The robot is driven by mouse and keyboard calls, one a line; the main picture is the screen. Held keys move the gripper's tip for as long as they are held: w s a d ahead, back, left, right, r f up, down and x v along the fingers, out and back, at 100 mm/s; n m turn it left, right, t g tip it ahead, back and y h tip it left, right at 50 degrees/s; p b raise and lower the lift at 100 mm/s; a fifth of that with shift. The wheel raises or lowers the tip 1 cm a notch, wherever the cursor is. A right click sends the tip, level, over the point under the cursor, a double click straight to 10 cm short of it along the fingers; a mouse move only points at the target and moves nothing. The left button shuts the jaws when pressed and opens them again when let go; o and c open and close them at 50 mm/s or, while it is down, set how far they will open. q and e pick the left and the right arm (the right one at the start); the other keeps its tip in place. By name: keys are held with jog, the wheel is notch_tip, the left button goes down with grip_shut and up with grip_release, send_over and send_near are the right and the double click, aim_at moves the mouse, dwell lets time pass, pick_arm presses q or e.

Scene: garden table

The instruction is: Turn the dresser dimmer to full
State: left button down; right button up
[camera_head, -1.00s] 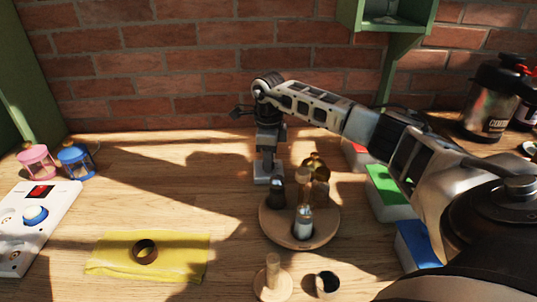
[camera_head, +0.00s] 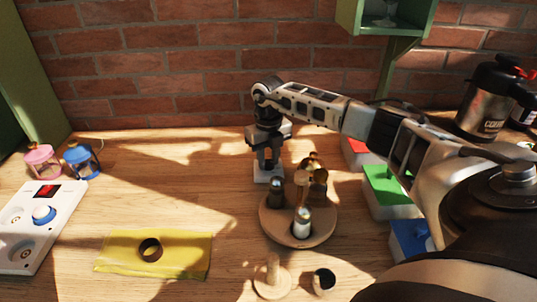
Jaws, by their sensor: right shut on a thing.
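My right arm reaches in from the right, and my right gripper (camera_head: 268,163) points down behind the round wooden tray. It is shut at the top of a small pale block (camera_head: 268,175) on the table, which looks like the dimmer. The fingers hide the knob and its setting cannot be read. My left gripper is not in view.
The round wooden tray (camera_head: 270,222) with several small bottles stands just in front of the gripper. Red, green (camera_head: 385,184) and blue boxes line the right under my arm. A yellow cloth (camera_head: 122,262) with a dark ring lies front left. Two small lanterns (camera_head: 80,160) stand at the far left.

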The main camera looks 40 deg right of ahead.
aim_at(269, 162)
jog(key=m+p, duration=0.1)
jog(key=m, duration=0.2)
jog(key=shift+r+m, duration=0.1)
jog(key=shift+m, duration=0.2)
jog(key=shift+m+p, duration=0.3)
jog(key=shift+m, duration=1.4)
jog(key=o, duration=1)
jog(key=shift+c, duration=0.2)
notch_tip(269, 162, up, 16)
jog(key=b, duration=0.2)
